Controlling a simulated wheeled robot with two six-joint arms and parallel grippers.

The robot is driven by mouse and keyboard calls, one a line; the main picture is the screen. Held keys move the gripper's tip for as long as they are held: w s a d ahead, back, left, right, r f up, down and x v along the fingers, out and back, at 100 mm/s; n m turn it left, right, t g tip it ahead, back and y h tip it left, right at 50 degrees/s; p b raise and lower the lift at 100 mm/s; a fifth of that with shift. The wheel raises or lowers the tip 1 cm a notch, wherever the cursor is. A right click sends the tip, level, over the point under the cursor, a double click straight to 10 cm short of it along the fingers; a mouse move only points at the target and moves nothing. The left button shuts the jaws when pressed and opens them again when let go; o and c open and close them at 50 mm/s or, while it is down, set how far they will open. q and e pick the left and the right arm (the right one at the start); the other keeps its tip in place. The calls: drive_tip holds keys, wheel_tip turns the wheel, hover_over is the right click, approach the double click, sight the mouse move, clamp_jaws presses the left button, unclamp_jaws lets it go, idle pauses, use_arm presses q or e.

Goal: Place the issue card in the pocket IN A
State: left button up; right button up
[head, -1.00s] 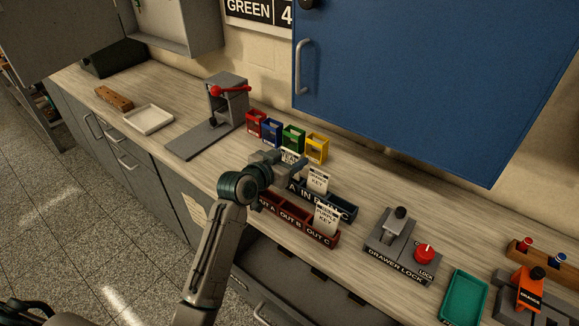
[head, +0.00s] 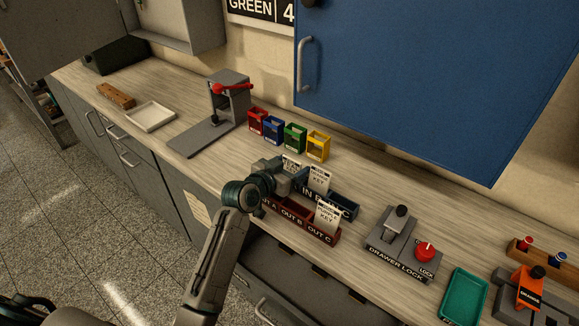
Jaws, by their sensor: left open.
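A dark blue card rack (head: 343,208) labelled IN stands on the counter; my left gripper hides its left end, including the IN A label. A white card (head: 291,162) shows behind the gripper, partly hidden; I cannot tell how it sits. Another white card (head: 319,180) stands upright in the middle of the blue rack. A third white card (head: 327,217) stands at OUT C of the red-brown rack (head: 291,220) in front. Their print is too small to read fully. My left gripper (head: 300,180) is open over the left part of the blue rack.
Red, blue, green and yellow (head: 318,146) holders stand behind the racks. A grey press with a red lever (head: 230,88) is left, a drawer lock block (head: 397,240) right. A teal tray (head: 464,295) lies farther right. An open drawer (head: 290,285) is below.

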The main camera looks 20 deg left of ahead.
sight(291, 166)
use_arm(q)
drive_tip(key=shift+r, duration=0.15)
drive_tip(key=shift+s+a, duration=0.1)
drive_tip(key=shift+s, duration=0.15)
drive_tip(key=v, duration=0.3)
drive_tip(key=shift+s, duration=0.15)
drive_tip(key=shift+v, duration=1)
drive_tip(key=b+v, duration=0.1)
drive_tip(key=v, duration=0.5)
use_arm(e)
drive_tip(key=shift+w+r, duration=0.25)
drive_tip(key=shift+w, duration=0.35)
drive_tip(key=shift+w+r, duration=0.25)
drive_tip(key=shift+w, duration=0.3)
